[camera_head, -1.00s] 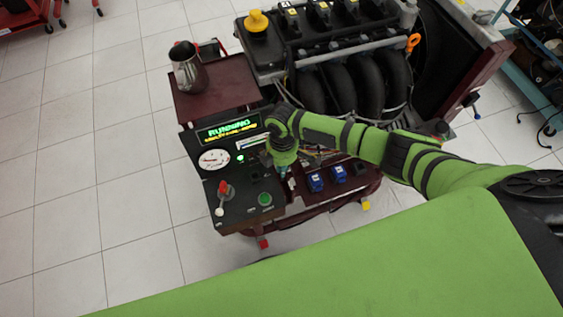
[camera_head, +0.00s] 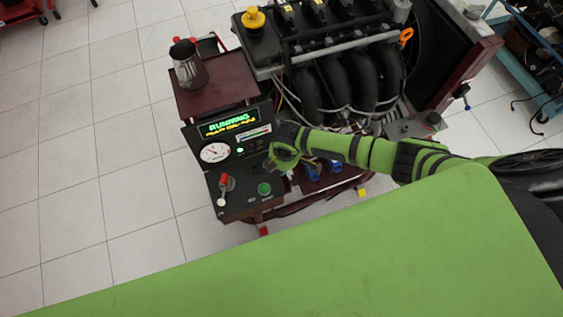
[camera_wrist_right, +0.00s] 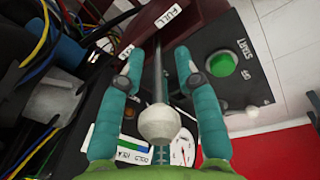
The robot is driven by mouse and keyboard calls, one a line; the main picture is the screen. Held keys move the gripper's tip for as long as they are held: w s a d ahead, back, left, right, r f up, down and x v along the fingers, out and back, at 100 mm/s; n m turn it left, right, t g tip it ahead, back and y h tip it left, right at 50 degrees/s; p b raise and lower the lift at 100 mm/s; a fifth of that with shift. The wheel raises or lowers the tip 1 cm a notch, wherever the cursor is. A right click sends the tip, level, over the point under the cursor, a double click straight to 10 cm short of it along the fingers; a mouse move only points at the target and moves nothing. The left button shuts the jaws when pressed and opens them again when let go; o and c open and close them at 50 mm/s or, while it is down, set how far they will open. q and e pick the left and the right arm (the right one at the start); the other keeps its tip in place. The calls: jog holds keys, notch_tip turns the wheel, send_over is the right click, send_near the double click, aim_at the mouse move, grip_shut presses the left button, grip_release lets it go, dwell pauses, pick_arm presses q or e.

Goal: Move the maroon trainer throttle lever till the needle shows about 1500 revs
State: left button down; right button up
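The maroon trainer (camera_head: 190,103) carries a lit display (camera_head: 228,123) reading "RUNNING" and a round white gauge (camera_head: 214,152); its needle is too small to read. In the head view my wrist hides the lever and fingertips. My left gripper is not in view.
A green start button (camera_head: 264,189) and a red-handled switch (camera_head: 224,181) sit on the panel near the lever. A metal jug (camera_head: 188,66) stands on the trainer's top shelf. The engine (camera_head: 330,70) and loose wires lie behind. Blue parts (camera_head: 313,170) are partly hidden by my arm.

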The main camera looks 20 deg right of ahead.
jog(key=shift+d+r, duration=0.1)
jog(key=shift+r, duration=0.05)
jog(key=r, duration=0.4)
jog(key=s+r, duration=0.1)
jog(key=r, duration=0.6)
jog(key=shift+s+d+r, duration=0.15)
jog(key=shift+s+r, duration=0.15)
jog(key=shift+s, duration=0.05)
